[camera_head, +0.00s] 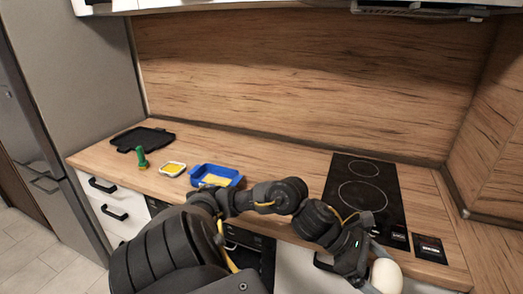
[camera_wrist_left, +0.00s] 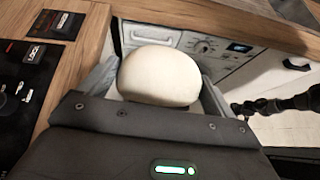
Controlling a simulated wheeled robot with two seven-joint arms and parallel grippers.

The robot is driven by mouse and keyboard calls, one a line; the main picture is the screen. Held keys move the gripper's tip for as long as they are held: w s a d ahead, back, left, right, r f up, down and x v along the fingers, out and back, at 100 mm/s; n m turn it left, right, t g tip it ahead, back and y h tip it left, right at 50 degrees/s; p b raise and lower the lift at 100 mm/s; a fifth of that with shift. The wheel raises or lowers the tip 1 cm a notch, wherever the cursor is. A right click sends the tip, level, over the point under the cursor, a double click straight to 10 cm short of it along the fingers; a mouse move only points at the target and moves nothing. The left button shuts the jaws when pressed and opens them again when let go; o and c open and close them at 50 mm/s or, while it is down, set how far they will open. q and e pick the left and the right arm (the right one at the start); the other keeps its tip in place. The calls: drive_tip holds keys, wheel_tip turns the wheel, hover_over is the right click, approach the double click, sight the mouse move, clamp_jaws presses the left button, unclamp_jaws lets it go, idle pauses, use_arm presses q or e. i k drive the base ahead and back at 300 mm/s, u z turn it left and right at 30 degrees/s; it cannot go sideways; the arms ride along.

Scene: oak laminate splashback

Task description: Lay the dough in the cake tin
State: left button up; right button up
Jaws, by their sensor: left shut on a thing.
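My left gripper (camera_head: 373,281) is at the lower right of the head view, in front of the counter beside the hob. It is shut on a rounded, cream-white lump of dough (camera_head: 388,276). In the left wrist view the dough (camera_wrist_left: 160,76) sits between the two grey fingers of the gripper (camera_wrist_left: 158,90). A blue rectangular open tin (camera_head: 238,181), apparently the cake tin, stands on the counter left of centre, well away from the dough. Its inner floor looks yellowish. My right gripper is not clearly seen in either view.
A small white-rimmed dish with yellow contents (camera_head: 173,169) sits left of the tin. A green upright object (camera_head: 142,157) and a black tray (camera_head: 144,139) are farther left. A black hob (camera_head: 365,190) is at the right. The counter between tin and hob looks clear.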

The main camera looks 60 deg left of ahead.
sight(216, 182)
drive_tip(key=z, duration=0.25)
drive_tip(key=k, duration=1.9)
drive_tip(key=u, duration=0.7)
drive_tip(key=i, duration=1)
drive_tip(key=z, duration=0.05)
